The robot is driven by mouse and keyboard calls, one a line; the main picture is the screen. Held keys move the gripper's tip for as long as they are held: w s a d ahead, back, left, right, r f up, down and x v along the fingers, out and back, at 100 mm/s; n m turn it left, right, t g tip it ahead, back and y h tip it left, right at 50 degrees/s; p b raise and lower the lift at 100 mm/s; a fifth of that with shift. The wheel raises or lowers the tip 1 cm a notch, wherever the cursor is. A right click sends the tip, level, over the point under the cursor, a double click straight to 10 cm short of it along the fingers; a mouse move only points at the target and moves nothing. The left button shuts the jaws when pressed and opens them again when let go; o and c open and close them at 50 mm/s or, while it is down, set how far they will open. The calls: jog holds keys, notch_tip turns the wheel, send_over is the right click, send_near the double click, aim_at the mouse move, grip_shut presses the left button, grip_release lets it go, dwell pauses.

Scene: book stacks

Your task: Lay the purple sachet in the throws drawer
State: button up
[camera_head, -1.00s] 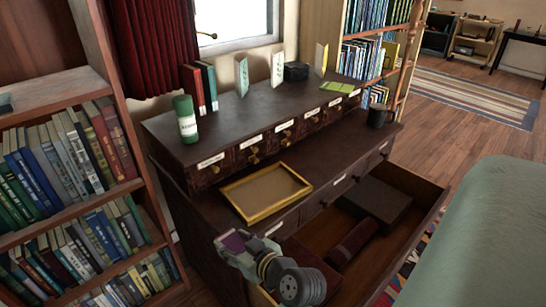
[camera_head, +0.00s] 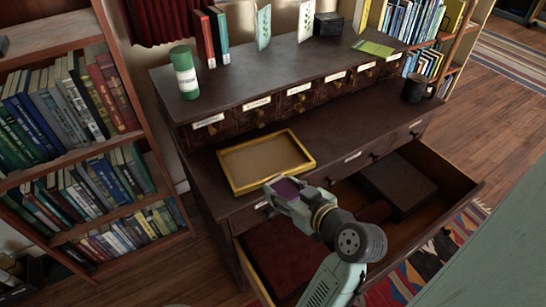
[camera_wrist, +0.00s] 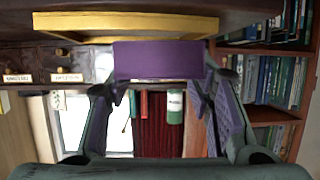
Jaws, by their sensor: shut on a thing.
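The purple sachet (camera_head: 287,188) is in the jaws of my gripper (camera_head: 284,192), near the front right corner of the wooden tray. In the wrist view, the sachet (camera_wrist: 158,60) spans the space between the two fingers (camera_wrist: 160,92). A large lower drawer (camera_head: 443,208) of the dark cabinet is pulled out. My arm hides part of the drawer. I cannot read the drawer's label.
The yellow-rimmed tray (camera_head: 238,187) lies empty on the cabinet ledge. A green canister (camera_head: 186,75), books, cards, a black box (camera_head: 328,25) and a dark mug (camera_head: 416,88) stand on the cabinet. A bookcase (camera_head: 100,150) is close on the left. A patterned rug (camera_head: 437,252) lies beyond the drawer.

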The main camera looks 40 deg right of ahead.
jog(key=shift+d, duration=0.1)
jog(key=b, duration=0.2)
send_over(264, 164)
jog(key=s, duration=0.2)
jog(key=shift+w+a+f, duration=0.2)
jog(key=shift+f, duration=0.45)
jog(key=shift+w+d+f, duration=0.1)
jog(key=shift+w+d, duration=0.05)
jog(key=shift+w, duration=0.45)
jog(key=f+b, duration=0.3)
jog(key=shift+w+d+f, duration=0.1)
jog(key=shift+w+f, duration=0.1)
jog(key=shift+w, duration=0.05)
jog(key=shift+r, duration=0.15)
jog(key=o, duration=1)
